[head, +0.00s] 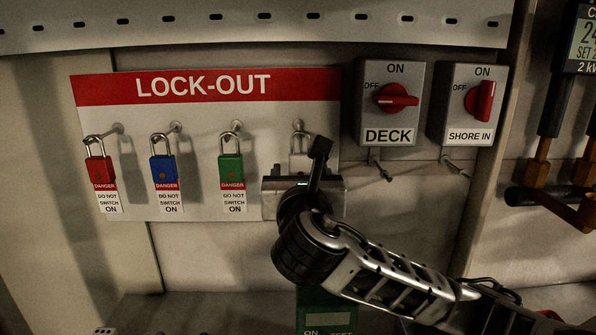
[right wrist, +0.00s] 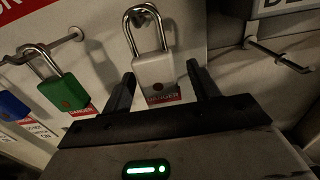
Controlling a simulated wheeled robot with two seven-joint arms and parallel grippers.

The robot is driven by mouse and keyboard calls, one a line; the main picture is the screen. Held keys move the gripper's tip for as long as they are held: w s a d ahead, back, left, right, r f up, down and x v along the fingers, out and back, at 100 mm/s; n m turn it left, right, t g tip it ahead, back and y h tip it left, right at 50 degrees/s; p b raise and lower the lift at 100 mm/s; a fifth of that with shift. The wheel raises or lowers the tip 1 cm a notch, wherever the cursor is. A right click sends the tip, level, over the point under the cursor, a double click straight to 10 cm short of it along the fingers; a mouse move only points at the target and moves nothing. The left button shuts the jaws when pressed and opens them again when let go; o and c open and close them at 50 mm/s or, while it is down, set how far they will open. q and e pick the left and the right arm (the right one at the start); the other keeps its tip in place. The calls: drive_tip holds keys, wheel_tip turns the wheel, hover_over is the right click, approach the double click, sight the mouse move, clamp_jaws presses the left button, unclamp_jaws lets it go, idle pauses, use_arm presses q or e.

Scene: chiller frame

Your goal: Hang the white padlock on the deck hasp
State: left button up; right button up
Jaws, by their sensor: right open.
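The white padlock (head: 299,160) hangs by its shackle on the rightmost peg of the lock-out board, partly hidden behind my right gripper. In the right wrist view the white padlock (right wrist: 157,72) shows its body and a red danger tag below it. My right gripper (right wrist: 160,86) is open, its two fingers to either side of the padlock's lower body and tag. In the head view the right gripper (head: 306,170) is in front of the board. The deck hasp (head: 381,167) is a thin metal peg below the DECK switch (head: 390,103), with nothing hanging on it. My left gripper is out of view.
Red (head: 100,171), blue (head: 163,169) and green (head: 230,167) padlocks hang on the board (head: 205,120) to the left. The SHORE IN switch (head: 467,104) has a similar peg (head: 456,165) below it. A green device (head: 326,316) is at the bottom.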

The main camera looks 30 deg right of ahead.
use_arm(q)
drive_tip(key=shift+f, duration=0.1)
use_arm(e)
drive_tip(key=c, duration=1.1)
